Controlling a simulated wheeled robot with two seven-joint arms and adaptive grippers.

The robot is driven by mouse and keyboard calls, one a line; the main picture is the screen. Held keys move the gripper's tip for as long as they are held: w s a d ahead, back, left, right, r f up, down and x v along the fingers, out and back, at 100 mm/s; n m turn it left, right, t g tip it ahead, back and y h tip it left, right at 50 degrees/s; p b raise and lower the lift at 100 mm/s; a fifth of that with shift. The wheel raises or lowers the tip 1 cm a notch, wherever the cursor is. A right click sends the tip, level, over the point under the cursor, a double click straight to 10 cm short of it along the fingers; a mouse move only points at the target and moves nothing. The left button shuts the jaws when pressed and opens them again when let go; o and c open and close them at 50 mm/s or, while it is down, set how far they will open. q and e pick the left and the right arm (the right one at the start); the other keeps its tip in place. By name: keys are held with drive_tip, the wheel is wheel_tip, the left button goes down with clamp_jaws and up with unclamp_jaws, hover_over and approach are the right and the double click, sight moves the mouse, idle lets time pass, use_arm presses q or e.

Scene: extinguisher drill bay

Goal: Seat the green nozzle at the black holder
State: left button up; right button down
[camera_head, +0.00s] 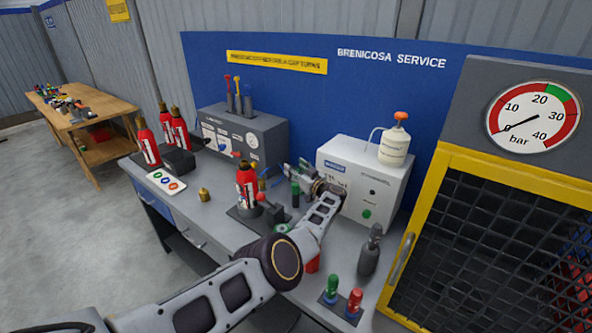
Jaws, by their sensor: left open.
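A green nozzle-like piece (332,287) stands upright on a small dark plate (341,307) at the front right of the bench, beside a red one (354,300). A dark cylinder with a green top (295,192) is just below my left gripper (291,173); I cannot tell which green piece is the nozzle. A black block (272,212) beside the middle red extinguisher (247,183) may be the black holder. My left gripper is open, over the back of the bench before the white box. I see nothing between its fingers. My right gripper is out of view.
A grey control box (243,137) and a white box (365,181) with a bottle (395,141) on it stand behind. A dark grey bottle (370,252) stands at right, near the yellow-framed cage (446,165). Several red extinguishers (147,141) stand at left. My left forearm hides the front bench.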

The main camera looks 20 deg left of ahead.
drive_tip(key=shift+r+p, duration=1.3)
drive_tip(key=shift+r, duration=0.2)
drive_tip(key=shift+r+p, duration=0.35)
